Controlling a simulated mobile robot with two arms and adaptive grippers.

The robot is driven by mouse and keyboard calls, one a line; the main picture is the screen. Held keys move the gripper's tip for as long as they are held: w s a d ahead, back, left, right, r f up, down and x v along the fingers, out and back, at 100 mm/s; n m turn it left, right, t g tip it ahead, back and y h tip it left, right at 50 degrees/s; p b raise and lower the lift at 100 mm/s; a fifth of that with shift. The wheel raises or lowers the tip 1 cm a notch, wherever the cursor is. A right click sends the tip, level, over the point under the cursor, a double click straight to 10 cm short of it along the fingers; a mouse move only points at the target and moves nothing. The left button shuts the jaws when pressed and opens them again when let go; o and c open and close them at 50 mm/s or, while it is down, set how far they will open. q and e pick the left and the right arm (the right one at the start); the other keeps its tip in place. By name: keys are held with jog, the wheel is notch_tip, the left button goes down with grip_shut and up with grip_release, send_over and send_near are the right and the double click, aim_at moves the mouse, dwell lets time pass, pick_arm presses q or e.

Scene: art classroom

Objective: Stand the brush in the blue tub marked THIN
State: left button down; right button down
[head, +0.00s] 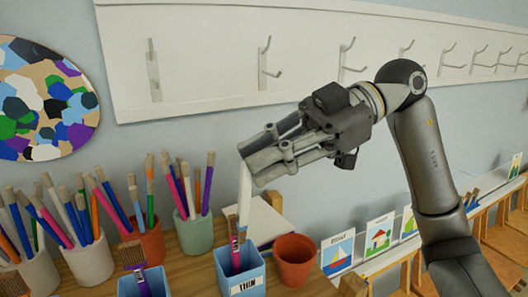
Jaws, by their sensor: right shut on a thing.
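My right gripper (252,166) reaches in from the right and is shut on a slim white brush (244,198). The brush hangs down from the fingertips, and its upper part is hidden by the fingers. My left gripper is not in view.
A terracotta pot (295,262) stands right of the tub. A second blue tub (128,287) is at the lower left. Pots full of brushes, including a green pot (195,235), stand behind on the wooden table (196,275). A hook rail (210,60) is on the wall.

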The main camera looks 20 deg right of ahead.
notch_tip(320, 180, down, 12)
jog(key=b, duration=0.9)
jog(key=shift+w, duration=0.35)
jog(key=shift+f, duration=0.1)
jog(key=c, duration=1.4)
grip_release()
